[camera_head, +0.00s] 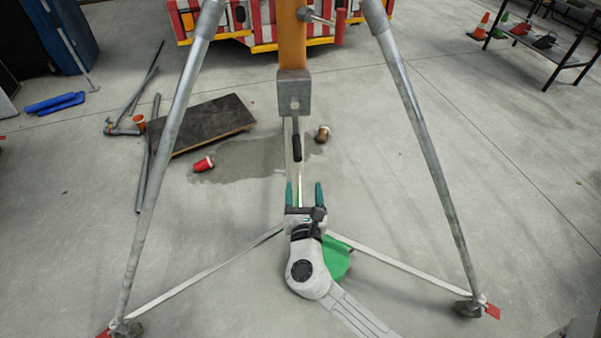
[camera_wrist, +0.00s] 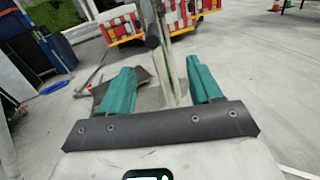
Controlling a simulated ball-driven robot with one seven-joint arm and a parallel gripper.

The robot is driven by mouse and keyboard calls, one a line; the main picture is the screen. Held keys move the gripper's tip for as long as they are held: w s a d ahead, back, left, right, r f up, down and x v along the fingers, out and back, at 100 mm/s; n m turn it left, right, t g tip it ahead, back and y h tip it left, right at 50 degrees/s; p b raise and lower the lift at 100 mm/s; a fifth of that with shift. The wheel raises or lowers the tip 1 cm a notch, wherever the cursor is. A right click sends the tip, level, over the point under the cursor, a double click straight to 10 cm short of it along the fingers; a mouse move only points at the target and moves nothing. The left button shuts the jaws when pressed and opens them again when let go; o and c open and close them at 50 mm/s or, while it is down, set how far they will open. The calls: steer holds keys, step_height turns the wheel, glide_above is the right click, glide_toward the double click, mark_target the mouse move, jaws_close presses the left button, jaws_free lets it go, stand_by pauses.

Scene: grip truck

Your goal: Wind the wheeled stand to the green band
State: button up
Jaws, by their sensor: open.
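The stand has grey tubular legs (camera_head: 425,130), an orange column (camera_head: 292,45) and a grey metal bracket (camera_head: 293,95) on it. A crank handle with a dark grip (camera_head: 296,148) hangs from the bracket; a dark rod end (camera_wrist: 152,30), probably this grip, shows at the top of the wrist view. A pale post runs down below the bracket. A thin bright green strip (camera_head: 300,188) shows low on it; I cannot tell whether this is the green band. My gripper (camera_head: 304,190) is open and empty below the grip, its teal fingers (camera_wrist: 160,75) spread either side of the post in view.
White straps (camera_head: 210,270) run out to the leg feet. A red-and-white vehicle (camera_head: 255,25) stands behind. Floor at right is mostly clear.

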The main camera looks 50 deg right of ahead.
mark_target(297, 151)
steer(key=shift+n, duration=0.5)
steer(key=b+x, duration=0.1)
steer(key=x, duration=0.3)
steer(key=b+x, duration=0.1)
steer(key=x, duration=0.4)
steer(key=w+b+x, duration=0.1)
steer(key=b+x, duration=0.1)
steer(key=x, duration=0.3)
steer(key=shift+a+r, duration=0.3)
steer(key=shift+a, duration=0.15)
